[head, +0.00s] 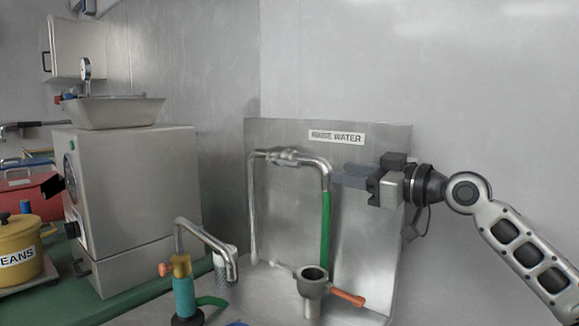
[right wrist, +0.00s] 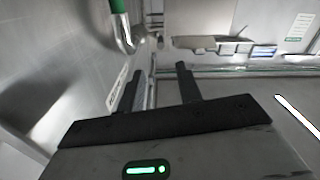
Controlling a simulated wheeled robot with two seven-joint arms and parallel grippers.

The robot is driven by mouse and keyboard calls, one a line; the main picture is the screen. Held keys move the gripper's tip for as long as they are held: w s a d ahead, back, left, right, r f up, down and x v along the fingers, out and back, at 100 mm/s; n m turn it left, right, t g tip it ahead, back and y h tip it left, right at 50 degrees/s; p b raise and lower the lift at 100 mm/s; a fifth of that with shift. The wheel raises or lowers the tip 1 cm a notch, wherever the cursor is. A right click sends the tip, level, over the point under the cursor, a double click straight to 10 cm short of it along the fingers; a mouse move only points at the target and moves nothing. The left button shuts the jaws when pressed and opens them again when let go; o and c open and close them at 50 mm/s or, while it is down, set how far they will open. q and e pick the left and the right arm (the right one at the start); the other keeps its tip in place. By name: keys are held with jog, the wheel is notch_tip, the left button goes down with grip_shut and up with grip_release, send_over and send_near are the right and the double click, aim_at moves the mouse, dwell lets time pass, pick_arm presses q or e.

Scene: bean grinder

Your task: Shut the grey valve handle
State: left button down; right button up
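My right gripper (head: 338,177) is at the right end of a bent metal pipe (head: 326,172) in front of the "RINSE WATER" panel. In the right wrist view its two dark fingers (right wrist: 161,82) are apart with nothing seen between them. A grey fitting (head: 284,156) sits on the pipe's top run, left of the fingers; I cannot tell whether it is the valve handle or how it is turned. The pipe's bend (right wrist: 124,42) also shows in the right wrist view, left of the fingers and apart from them. My left gripper is not in view.
A green sleeve (head: 326,230) covers the pipe's lower right leg. Below stand a grey cup with an orange handle (head: 348,298) and a curved spout (head: 208,240). A large metal machine (head: 135,190) and a yellow beans pot (head: 18,245) are at left.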

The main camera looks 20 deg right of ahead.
aim_at(291, 163)
jog(key=p+x, duration=0.2)
jog(key=x, duration=1.2)
jog(key=shift+w+a, duration=0.1)
jog(key=shift+w, duration=0.05)
grip_shut()
